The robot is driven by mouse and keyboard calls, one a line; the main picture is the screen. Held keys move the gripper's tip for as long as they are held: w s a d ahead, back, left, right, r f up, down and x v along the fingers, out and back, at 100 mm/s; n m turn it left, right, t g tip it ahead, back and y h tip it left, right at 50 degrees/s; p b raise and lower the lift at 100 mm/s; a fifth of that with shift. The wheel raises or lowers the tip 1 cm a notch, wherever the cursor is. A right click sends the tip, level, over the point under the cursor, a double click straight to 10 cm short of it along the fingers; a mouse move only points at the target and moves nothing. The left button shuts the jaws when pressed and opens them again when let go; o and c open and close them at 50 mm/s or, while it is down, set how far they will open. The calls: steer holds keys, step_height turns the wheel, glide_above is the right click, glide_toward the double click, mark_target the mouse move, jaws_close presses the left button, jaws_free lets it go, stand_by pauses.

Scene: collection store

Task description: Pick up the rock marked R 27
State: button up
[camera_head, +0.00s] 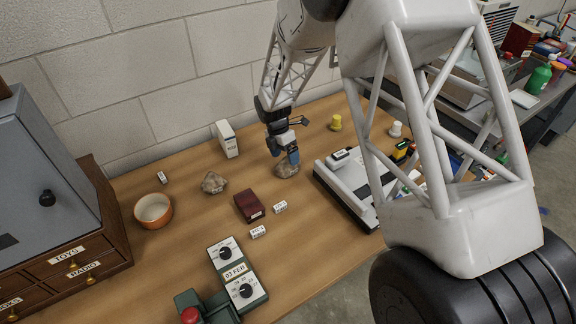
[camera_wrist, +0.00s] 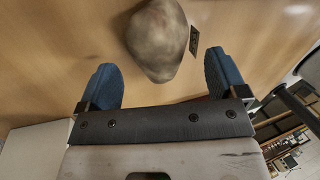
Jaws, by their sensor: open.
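A grey-brown rock (camera_head: 287,170) lies on the wooden table, right below my gripper (camera_head: 291,156). In the wrist view the rock (camera_wrist: 157,38) is large and smooth, just ahead of and partly between the blue fingertips of my gripper (camera_wrist: 161,72). The fingers are spread wide with a gap on both sides of the rock. A small dark tag (camera_wrist: 194,38) is beside the rock or on its edge; I cannot tell which. A second, rougher rock (camera_head: 214,182) lies further left. I cannot read R 27 on either rock.
Small white labels (camera_head: 258,231) lie near a dark red box (camera_head: 249,206). A white carton (camera_head: 227,139) stands behind. A grey flat device (camera_head: 350,185) is close on the right. An orange bowl (camera_head: 153,210) and a green control box (camera_head: 237,272) are left and front.

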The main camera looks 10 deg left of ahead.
steer(key=shift+x, duration=1.35)
steer(key=c, duration=1.4)
steer(key=shift+c, duration=0.5)
steer(key=shift+r, duration=0.3)
jaws_close()
steer(key=shift+r, duration=1.65)
steer(key=s+d, duration=0.2)
steer(key=s, duration=0.2)
steer(key=s+d, duration=0.2)
steer(key=s, duration=0.3)
steer(key=s+d+r, duration=0.1)
steer(key=s+d, duration=0.2)
steer(key=s, duration=0.2)
steer(key=shift+d+r, duration=0.1)
steer(key=shift+d, duration=0.05)
